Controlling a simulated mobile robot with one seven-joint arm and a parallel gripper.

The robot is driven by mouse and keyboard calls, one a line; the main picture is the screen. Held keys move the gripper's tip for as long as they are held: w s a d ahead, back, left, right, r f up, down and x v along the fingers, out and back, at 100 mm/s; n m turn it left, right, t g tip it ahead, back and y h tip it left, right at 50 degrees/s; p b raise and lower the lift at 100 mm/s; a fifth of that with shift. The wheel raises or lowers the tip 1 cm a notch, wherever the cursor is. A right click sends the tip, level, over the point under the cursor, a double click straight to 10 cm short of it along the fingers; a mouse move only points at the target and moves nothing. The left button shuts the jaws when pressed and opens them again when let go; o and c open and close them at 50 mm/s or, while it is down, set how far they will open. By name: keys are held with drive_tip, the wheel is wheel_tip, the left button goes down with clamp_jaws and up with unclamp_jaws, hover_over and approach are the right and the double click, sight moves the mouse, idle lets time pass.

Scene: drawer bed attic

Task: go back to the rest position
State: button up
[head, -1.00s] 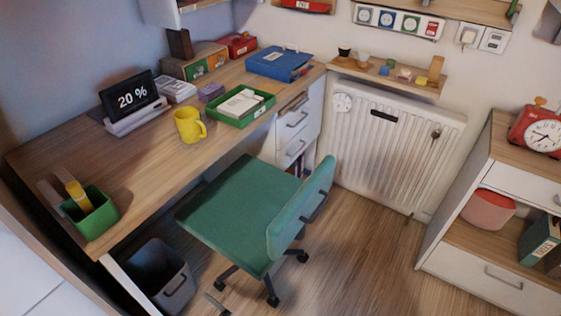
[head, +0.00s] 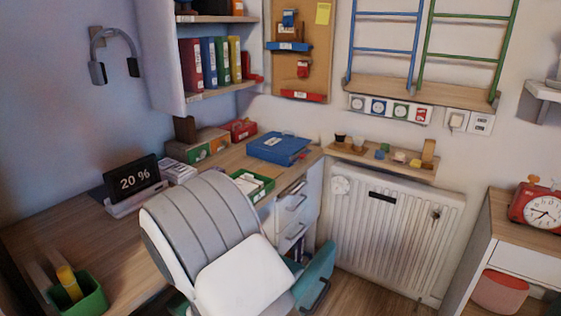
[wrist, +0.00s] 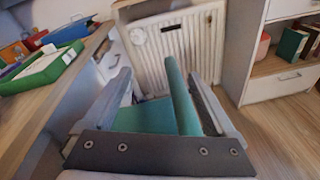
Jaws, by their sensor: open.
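My gripper (wrist: 160,100) shows in the wrist view with its two fingers spread wide apart and nothing between them. Beyond the fingers, the green chair back (wrist: 180,95) and seat are seen, apparently at a distance. In the head view my own arm, grey and white, stands in front of the desk and chair, and the gripper itself is not seen there. The arm hides the yellow mug's spot on the desk and most of the chair (head: 318,275).
The wooden desk (head: 60,240) runs along the left, with a green pen cup (head: 85,297), a display (head: 133,180), a green tray (head: 262,188) and a blue binder (head: 278,147). A white radiator (head: 390,230) and a shelf unit with a red clock (head: 538,206) stand right. Some floor is free.

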drive_tip(key=s+d+r+m+g, duration=0.5)
drive_tip(key=d+m, duration=0.1)
drive_tip(key=d, duration=0.2)
drive_tip(key=s+d+r+m+g, duration=0.4)
drive_tip(key=s+d+m, duration=0.1)
drive_tip(key=d+m, duration=0.15)
drive_tip(key=s+d+r+m+g+y, duration=0.2)
drive_tip(key=s+r+m+y, duration=0.45)
drive_tip(key=s+m, duration=0.35)
drive_tip(key=s+a+r+m+t+y+p, duration=0.1)
drive_tip(key=s+r+p, duration=0.1)
drive_tip(key=r+p, duration=0.8)
drive_tip(key=s+a+r+m+t+y+p, duration=0.1)
drive_tip(key=s+a+r+t+y+p, duration=0.1)
drive_tip(key=r+p, duration=0.9)
wheel_tip(320, 180, up, 4)
drive_tip(key=shift+s+f+m, duration=0.15)
drive_tip(key=shift+s+m, duration=0.15)
drive_tip(key=shift+m, duration=0.05)
